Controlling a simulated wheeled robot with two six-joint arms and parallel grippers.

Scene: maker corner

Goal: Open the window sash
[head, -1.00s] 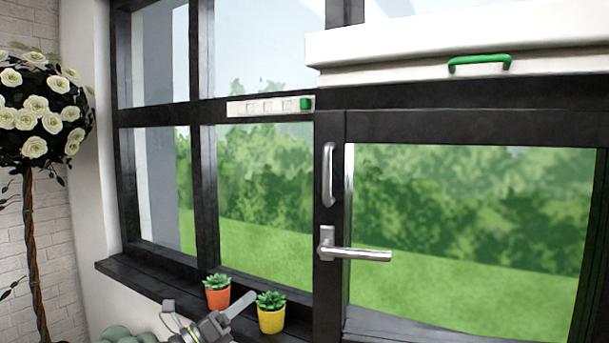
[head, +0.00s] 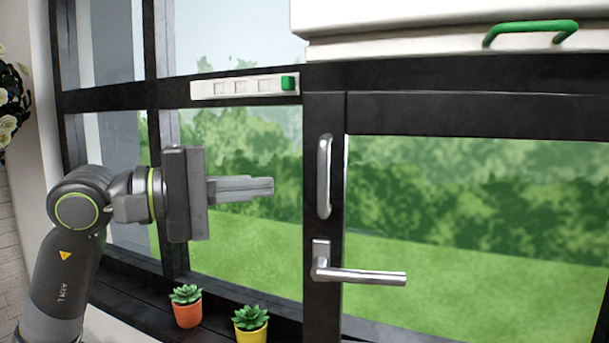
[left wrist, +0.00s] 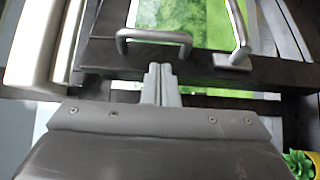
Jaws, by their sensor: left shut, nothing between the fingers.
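The window sash (head: 470,115) is the dark-framed pane on the right and looks closed. Its lever handle (head: 360,276) points right, horizontally. A vertical grey pull handle (head: 324,176) sits above the lever on the dark upright. My left gripper (head: 273,187) is shut and empty, pointing right, left of the pull handle and apart from it in the head view. In the left wrist view my fingers (left wrist: 160,72) point toward the pull handle (left wrist: 155,35), with the lever handle (left wrist: 238,45) to the right. My right gripper is not in view.
A white box with a green handle (head: 530,32) juts out above the sash. A white strip with a green end (head: 245,87) is on the crossbar. Plants in an orange pot (head: 188,313) and a yellow pot (head: 251,333) stand on the sill. A white-flowered tree is at far left.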

